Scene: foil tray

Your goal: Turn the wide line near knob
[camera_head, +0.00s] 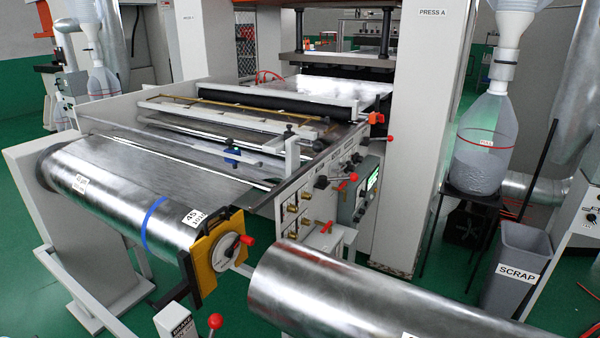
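The side panel (285,215) of the foil line faces right in the head view, beside the foil web. A black knob (321,182) sits on it. A red-tipped handle (352,177) is to its right, and another red handle (326,227) is lower down. Several small brass fittings (293,209) are left of these. A smaller dark knob (357,157) is farther along the panel. The labels are too small to read, so I cannot tell which one is the wide line near knob. Neither of my grippers is in view.
A wide foil roll (120,205) with a yellow end bracket (205,262) stands in front. Another large roll (370,300) fills the lower right foreground, below the panel. A red-ball lever (215,321) stands at the bottom. A grey SCRAP bin (515,285) is at the right.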

